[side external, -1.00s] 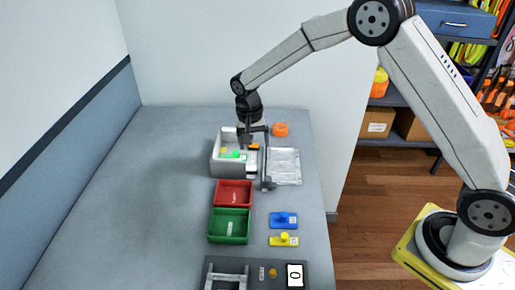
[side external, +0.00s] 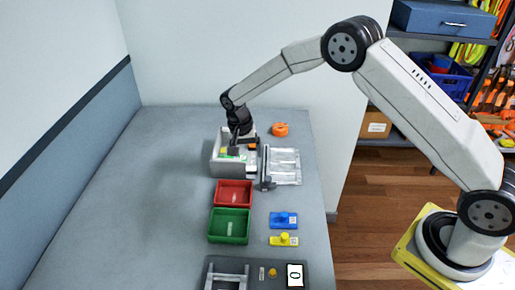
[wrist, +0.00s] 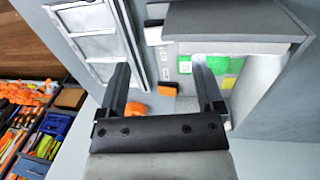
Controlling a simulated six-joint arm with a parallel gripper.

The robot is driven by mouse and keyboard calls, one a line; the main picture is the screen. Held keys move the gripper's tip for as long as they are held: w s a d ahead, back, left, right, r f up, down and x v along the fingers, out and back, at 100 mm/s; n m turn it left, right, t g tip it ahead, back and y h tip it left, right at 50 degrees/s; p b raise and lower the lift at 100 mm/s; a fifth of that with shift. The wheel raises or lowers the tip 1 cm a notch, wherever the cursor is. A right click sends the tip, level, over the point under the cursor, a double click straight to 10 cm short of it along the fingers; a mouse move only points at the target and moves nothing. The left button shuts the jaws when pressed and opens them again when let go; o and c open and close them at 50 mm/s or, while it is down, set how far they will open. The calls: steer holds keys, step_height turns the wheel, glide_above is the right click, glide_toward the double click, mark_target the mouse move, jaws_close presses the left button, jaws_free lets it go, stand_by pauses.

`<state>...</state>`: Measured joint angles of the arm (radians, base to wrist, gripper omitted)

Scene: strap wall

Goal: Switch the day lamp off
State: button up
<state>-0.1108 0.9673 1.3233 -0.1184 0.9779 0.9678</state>
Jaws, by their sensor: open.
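A light grey open-fronted box (side external: 231,172) stands toward the back of the bench. It holds a green piece (wrist: 206,66) with pale labels and a small yellow piece (wrist: 190,87). An orange block (wrist: 167,89) shows beside them in the wrist view. I cannot tell which of these, if any, is the day lamp or its switch. My gripper (wrist: 160,80) is open with nothing between its fingers. In the side view, my gripper (side external: 243,146) is over the box and partly hides its inside.
A silver panelled tray (side external: 285,165) lies right of the box, with a dark upright beside it. An orange ring (side external: 280,130) lies behind. Red (side external: 233,190) and green (side external: 229,228) bins, blue (side external: 283,220) and yellow (side external: 284,240) knobbed pieces, and a dark panel (side external: 258,266) are nearer.

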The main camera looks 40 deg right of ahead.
mark_target(251, 168)
steer(key=shift+s+d+f, duration=0.15)
steer(key=shift+f, duration=1.1)
steer(key=shift+s+d+f, duration=0.15)
steer(key=shift+f, duration=1.05)
